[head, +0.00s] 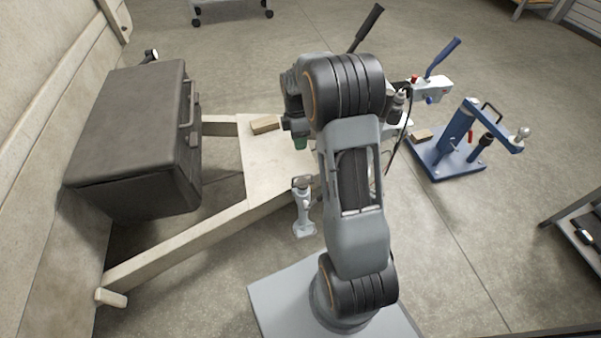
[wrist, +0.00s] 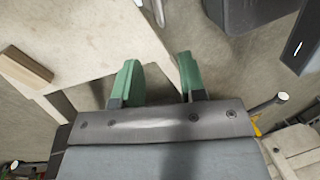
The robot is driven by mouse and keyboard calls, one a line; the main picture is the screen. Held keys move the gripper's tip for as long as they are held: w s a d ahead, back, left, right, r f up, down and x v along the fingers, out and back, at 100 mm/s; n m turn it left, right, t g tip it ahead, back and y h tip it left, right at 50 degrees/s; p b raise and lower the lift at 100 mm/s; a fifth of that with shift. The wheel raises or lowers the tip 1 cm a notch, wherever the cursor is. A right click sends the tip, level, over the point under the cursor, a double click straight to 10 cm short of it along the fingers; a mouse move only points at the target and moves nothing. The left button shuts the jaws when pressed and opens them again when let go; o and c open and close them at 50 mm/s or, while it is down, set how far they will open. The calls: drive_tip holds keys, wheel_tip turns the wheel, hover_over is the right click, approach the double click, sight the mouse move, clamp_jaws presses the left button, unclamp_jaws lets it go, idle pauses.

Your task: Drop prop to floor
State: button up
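A light grey post with a flared foot (head: 303,212), which looks like the prop, hangs or stands upright at the near edge of the cream trailer frame (head: 195,238) in the head view. I cannot tell whether its foot touches the floor. My gripper (wrist: 160,82) shows in the wrist view with two green fingers apart and only floor and frame seen between them. In the head view my arm hides most of the gripper, and only a bit of green shows above the frame's front plate.
A dark box (head: 130,140) sits on the frame at left. A wooden block (head: 265,125) lies on the plate. A blue stand with a ball (head: 460,145) is on the floor at right. A dark rack edge (head: 580,230) is at far right.

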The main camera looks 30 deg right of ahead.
drive_tip(key=f+b, duration=0.1)
drive_tip(key=f, duration=0.3)
drive_tip(key=s+f+b, duration=0.1)
drive_tip(key=f+b, duration=0.1)
drive_tip(key=f, duration=0.2)
drive_tip(key=s+f+b, duration=0.1)
drive_tip(key=f+b, duration=0.1)
drive_tip(key=f, duration=0.3)
drive_tip(key=shift+s+a, duration=0.25)
drive_tip(key=shift+a, duration=0.05)
clamp_jaws()
